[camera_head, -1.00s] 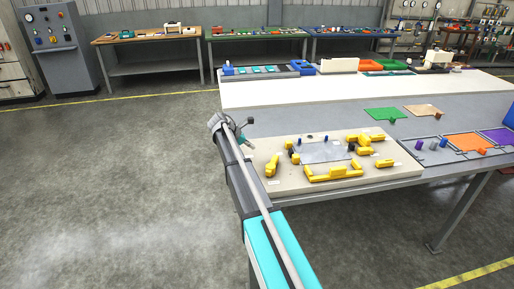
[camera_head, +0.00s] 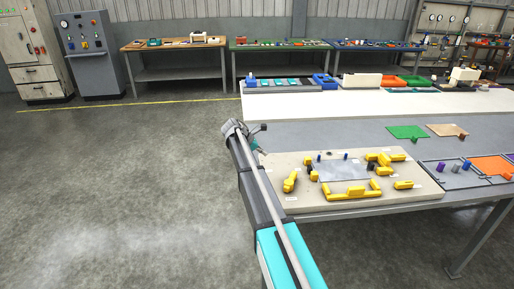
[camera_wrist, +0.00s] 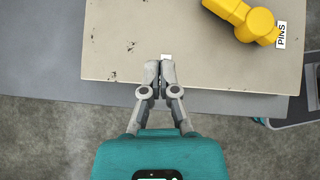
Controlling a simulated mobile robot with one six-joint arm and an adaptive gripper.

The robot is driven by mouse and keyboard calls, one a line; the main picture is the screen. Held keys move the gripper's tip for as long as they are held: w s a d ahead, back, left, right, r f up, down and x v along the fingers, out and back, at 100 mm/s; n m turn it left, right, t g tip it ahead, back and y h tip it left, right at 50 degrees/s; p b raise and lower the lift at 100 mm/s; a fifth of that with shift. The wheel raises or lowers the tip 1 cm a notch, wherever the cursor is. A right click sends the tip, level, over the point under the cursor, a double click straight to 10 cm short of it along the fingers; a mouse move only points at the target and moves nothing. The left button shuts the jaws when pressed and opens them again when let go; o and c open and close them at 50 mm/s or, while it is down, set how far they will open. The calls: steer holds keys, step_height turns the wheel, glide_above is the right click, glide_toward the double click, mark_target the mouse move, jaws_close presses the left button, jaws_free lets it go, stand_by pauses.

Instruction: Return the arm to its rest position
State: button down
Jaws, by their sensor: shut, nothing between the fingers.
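My gripper (camera_wrist: 160,72) is shut and empty in the wrist view. Its fingertips show over the front edge of a cream board (camera_wrist: 120,30). A yellow part (camera_wrist: 240,15) beside a "PINS" label lies on the board, ahead and to the right of the fingertips. In the head view my arm reaches up from the bottom, and my gripper (camera_head: 260,150) is small near the board's left edge. The board (camera_head: 300,203) carries several yellow parts and a grey plate (camera_head: 343,170).
The board lies on a long grey table (camera_head: 330,135). A white strip (camera_head: 330,104) runs behind. Open floor (camera_head: 120,200) is to the left.

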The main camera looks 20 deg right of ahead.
steer(key=s+a+f+m+y, duration=0.1)
steer(key=s+a+m+y, duration=0.2)
steer(key=s, duration=0.9)
steer(key=s+a+f+m+y, duration=0.2)
steer(key=s+a+m+y, duration=0.1)
steer(key=s+a+m, duration=0.5)
steer(key=s+a+f+m+t+y, duration=0.1)
steer(key=s+a+m, duration=0.4)
steer(key=s, duration=1)
steer(key=a+f+y, duration=0.1)
steer(key=a+y, duration=0.1)
steer(key=a, duration=0.1)
steer(key=shift+s+f+m, duration=0.2)
steer(key=shift+s+m, duration=0.1)
steer(key=shift+s, duration=0.05)
steer(key=shift+d, duration=0.15)
